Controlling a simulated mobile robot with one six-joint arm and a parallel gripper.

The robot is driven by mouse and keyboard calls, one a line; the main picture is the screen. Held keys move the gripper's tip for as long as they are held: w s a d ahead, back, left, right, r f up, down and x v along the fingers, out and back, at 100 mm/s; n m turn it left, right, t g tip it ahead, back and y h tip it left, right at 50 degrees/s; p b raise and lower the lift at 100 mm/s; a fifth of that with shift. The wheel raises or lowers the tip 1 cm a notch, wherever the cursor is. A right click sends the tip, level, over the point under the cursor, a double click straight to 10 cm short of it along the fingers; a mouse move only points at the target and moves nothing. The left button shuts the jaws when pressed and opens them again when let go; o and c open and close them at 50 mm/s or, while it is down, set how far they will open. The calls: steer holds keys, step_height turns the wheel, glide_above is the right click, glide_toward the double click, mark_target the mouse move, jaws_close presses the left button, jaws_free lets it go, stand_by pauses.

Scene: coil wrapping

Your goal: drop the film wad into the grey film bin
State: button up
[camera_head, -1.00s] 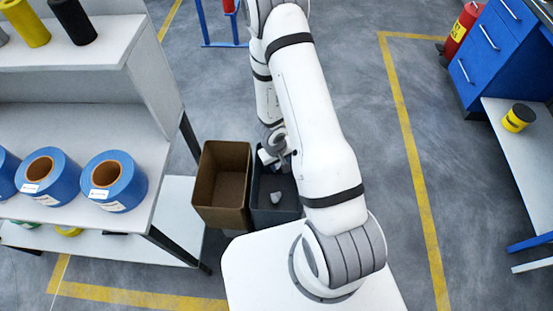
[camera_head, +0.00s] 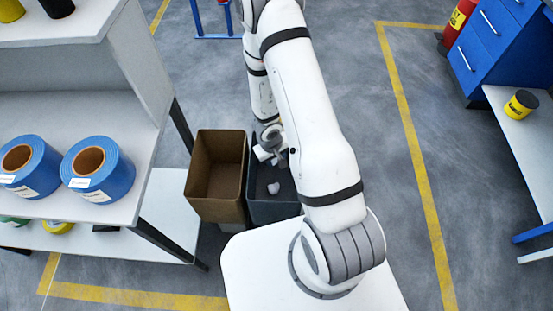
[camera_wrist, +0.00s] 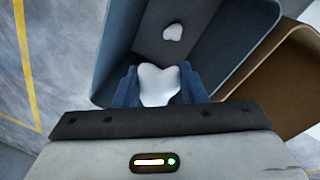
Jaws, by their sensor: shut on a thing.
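A white film wad (camera_wrist: 158,86) is clamped between the two blue-grey fingers of my gripper (camera_wrist: 160,80) in the wrist view. The grey film bin (camera_wrist: 118,50) lies beyond and below the fingers, its opening facing the camera. A second small white wad (camera_wrist: 173,32) rests inside it. In the head view the grey bin (camera_head: 262,211) stands left of my arm, partly hidden by it, with that second wad (camera_head: 273,188) inside. My gripper (camera_head: 272,152) is over the far part of this bin; its fingertips are hard to make out there.
A brown bin (camera_head: 214,208) stands directly left of the grey one, and its edge also shows in the wrist view (camera_wrist: 275,85). A shelf with blue rolls (camera_head: 98,170) is at the left. A blue drawer cabinet (camera_head: 490,50) and a bench (camera_head: 525,150) are at the right.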

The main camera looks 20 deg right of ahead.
mark_target(273, 161)
steer(key=shift+f, duration=0.15)
steer(key=o, duration=1)
steer(key=r+p, duration=0.4)
steer(key=r, duration=0.1)
steer(key=a+r+p, duration=0.1)
steer(key=r+p, duration=0.1)
steer(key=p, duration=0.1)
steer(key=shift+s+r, duration=0.1)
steer(key=shift+r, duration=0.3)
